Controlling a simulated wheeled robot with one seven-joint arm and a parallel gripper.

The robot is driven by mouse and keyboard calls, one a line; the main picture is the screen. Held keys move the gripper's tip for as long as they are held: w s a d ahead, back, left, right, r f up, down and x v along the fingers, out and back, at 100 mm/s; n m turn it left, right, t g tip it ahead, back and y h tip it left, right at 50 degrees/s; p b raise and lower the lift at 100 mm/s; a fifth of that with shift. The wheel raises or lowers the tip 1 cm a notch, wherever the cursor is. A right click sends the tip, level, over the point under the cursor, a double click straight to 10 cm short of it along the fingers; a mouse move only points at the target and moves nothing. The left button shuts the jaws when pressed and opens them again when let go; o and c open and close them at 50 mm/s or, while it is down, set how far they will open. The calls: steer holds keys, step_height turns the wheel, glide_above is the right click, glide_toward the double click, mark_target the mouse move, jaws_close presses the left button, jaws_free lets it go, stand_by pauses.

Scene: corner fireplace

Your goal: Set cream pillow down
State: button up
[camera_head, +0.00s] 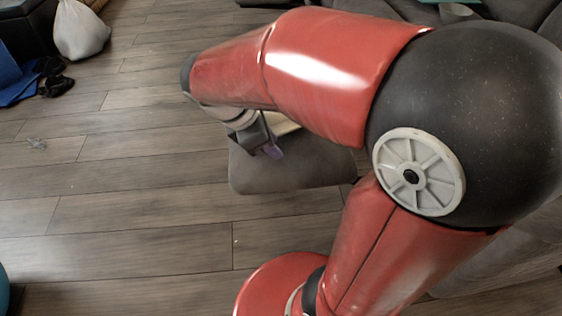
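A small cream patch (284,123) shows beneath my red forearm, beside my gripper. It may be part of the cream pillow, but my arm hides most of it. My gripper (268,146) hangs under the end of the forearm, over a grey cushioned seat (290,172).
A whitish sack-like object (80,30) lies at the top left, near a blue item (18,80) and a dark object (55,82). Grey upholstery (520,12) is at the top right.

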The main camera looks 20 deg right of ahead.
steer(key=s+a+r+m+t+y, duration=0.1)
steer(key=s+m, duration=0.3)
steer(key=m, duration=0.4)
steer(key=s+r+m+t+y, duration=0.3)
steer(key=s+m+t+y, duration=0.1)
steer(key=m, duration=0.4)
steer(key=shift+s+a+t+y, duration=0.3)
steer(key=shift+s+a, duration=0.1)
steer(key=shift+s, duration=0.25)
step_height(320, 180, up, 7)
steer(key=p, duration=0.7)
steer(key=shift+r+p, duration=0.2)
steer(key=shift+p, duration=0.1)
